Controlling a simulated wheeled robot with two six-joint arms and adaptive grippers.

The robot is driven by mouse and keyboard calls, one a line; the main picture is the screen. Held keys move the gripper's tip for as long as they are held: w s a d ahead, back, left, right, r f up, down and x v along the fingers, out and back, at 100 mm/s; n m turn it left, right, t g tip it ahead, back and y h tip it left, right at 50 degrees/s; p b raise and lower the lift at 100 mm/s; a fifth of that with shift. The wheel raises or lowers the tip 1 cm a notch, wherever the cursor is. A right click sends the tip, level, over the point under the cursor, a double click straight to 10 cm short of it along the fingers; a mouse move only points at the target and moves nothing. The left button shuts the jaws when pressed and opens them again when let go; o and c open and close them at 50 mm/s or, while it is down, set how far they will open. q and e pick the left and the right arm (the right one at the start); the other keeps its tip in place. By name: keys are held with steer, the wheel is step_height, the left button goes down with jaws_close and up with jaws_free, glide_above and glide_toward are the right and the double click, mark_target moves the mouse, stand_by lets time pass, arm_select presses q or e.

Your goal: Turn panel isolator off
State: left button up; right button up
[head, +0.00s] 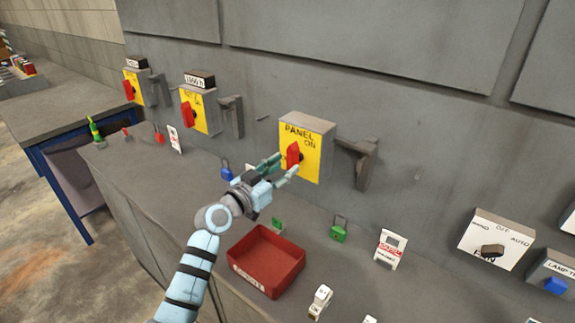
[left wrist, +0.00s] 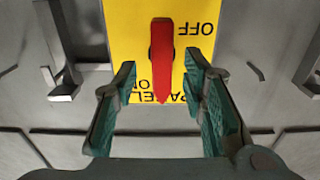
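The panel isolator (head: 307,147) is a grey box on the wall with a yellow face lettered "PANEL" and "ON" and a red handle (head: 293,155). My left gripper (head: 280,168) is open just in front of the yellow face, beside the handle. In the left wrist view the yellow face (left wrist: 120,40) appears upside down, with "OFF" and part of "ON" legible. The red handle (left wrist: 162,60) stands lengthwise between my two open fingers (left wrist: 163,90), and neither finger visibly touches it. My right gripper is not in view.
Two similar yellow isolators (head: 196,108) (head: 134,86) are further left. A grey bracket (head: 358,160) is right of the panel isolator. A red tray (head: 265,262), a green padlock (head: 338,230), a blue padlock (head: 227,172) and tags (head: 390,250) lie on the grey bench.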

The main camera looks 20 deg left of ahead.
arm_select(q)
steer(key=x, duration=0.2)
steer(key=shift+w+f, duration=0.15)
steer(key=shift+w, duration=0.2)
steer(key=shift+s+r, duration=0.2)
steer(key=shift+s, duration=0.05)
jaws_close()
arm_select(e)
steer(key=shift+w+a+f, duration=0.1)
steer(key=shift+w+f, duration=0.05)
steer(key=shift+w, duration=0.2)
